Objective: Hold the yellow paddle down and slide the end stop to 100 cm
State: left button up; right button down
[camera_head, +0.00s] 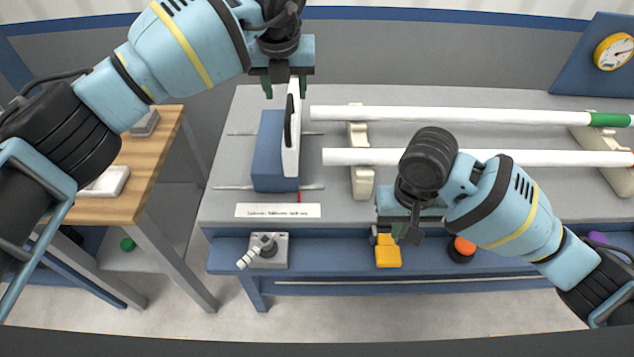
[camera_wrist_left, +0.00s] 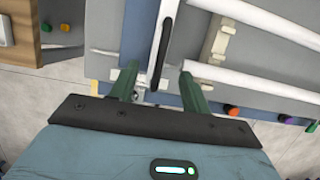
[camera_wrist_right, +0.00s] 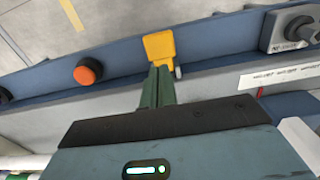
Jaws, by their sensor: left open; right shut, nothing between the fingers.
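The yellow paddle (camera_head: 388,257) sticks out from the bench's front rail; it also shows in the right wrist view (camera_wrist_right: 160,45). My right gripper (camera_head: 408,238) is shut and empty, its fingertips at the paddle's base (camera_wrist_right: 160,70); I cannot tell whether they press it. The end stop is a blue block (camera_head: 269,150) with an upright white plate (camera_head: 289,155) bearing a dark slot-shaped handle, on thin rails at the bench's left. My left gripper (camera_head: 286,92) is open above the plate's far end. In the left wrist view its fingers (camera_wrist_left: 158,78) lie either side of the plate.
Two white pipes (camera_head: 440,114) (camera_head: 370,156) lie on cream supports (camera_head: 361,180) right of the end stop. A lever on a grey box (camera_head: 268,250) and an orange button (camera_head: 464,246) sit on the front rail. A printed label (camera_head: 278,210) lies before the end stop. A gauge (camera_head: 613,51) stands far right.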

jog(key=shift+r, duration=1.7)
pick_arm(q)
jog(key=shift+f, duration=0.1)
pick_arm(e)
jog(key=shift+s, duration=0.1)
